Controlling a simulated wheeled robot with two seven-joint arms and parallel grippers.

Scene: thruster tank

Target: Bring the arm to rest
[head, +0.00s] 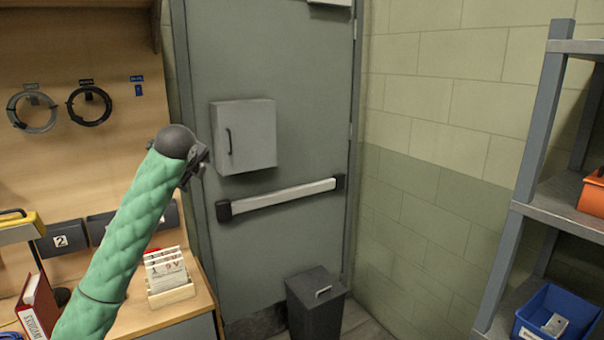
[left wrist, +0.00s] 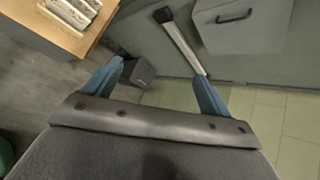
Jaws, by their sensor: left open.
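My left arm (head: 125,235), in a green quilted sleeve, rises from the lower left in the head view to a dark rounded wrist. My left gripper (head: 197,166) is at its end, small and partly hidden behind the wrist, in front of the grey door. In the left wrist view the two blue fingers of the left gripper (left wrist: 158,75) stand wide apart with nothing between them but background. My right gripper is in neither view.
The grey door (head: 310,130) carries a box (head: 245,137) and a push bar (head: 280,197). A dark bin (head: 316,305) stands below. A card tray (head: 172,292) and a red binder (head: 38,308) are on the left bench. A shelf rack (head: 535,130) with bins stands right.

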